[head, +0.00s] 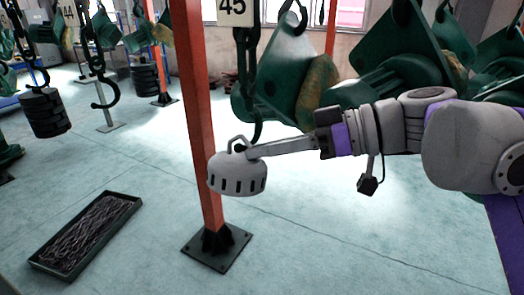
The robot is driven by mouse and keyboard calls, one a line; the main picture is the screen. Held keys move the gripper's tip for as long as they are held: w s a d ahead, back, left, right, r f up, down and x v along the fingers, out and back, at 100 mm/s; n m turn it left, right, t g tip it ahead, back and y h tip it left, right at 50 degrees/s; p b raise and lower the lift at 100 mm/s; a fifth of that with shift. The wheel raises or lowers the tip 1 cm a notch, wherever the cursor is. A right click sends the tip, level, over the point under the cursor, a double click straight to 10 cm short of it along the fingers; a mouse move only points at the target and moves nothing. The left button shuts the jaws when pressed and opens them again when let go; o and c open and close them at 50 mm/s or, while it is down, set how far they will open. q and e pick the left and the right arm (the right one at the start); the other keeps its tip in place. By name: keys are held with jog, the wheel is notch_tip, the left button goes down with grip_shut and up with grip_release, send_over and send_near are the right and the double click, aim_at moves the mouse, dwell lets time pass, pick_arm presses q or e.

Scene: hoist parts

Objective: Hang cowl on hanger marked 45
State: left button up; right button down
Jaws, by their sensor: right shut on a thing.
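The cowl (238,178) is a grey dome with dark slots around its lower side and a loop handle on top. My right gripper (252,151) reaches in from the right and is shut on the cowl at its top, by the loop. The cowl hangs upright in the air. The sign marked 45 (235,10) is at the top, and the dark hanger (246,65) runs down beside it. I cannot tell whether hook and loop touch. My left gripper is out of view.
An orange post (195,100) stands just behind and left of the cowl. Large green hoist parts (290,80) hang above my right arm. Another hook (103,92) and black weights (45,112) hang at left. A chain tray (88,232) lies on open floor.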

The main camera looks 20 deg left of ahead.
jog(key=shift+w+f, duration=0.2)
jog(key=shift+w, duration=0.15)
jog(key=shift+w+f+n+t+p, duration=0.25)
jog(key=shift+w+n+t+p, duration=0.15)
jog(key=shift+w+n+p, duration=0.4)
jog(key=shift+w+d, duration=0.1)
jog(key=shift+w, duration=0.05)
jog(key=shift+w, duration=0.1)
jog(key=shift+f, duration=0.4)
dwell(0.4)
dwell(0.4)
jog(key=c, duration=0.9)
grip_release()
jog(key=shift+d, duration=0.1)
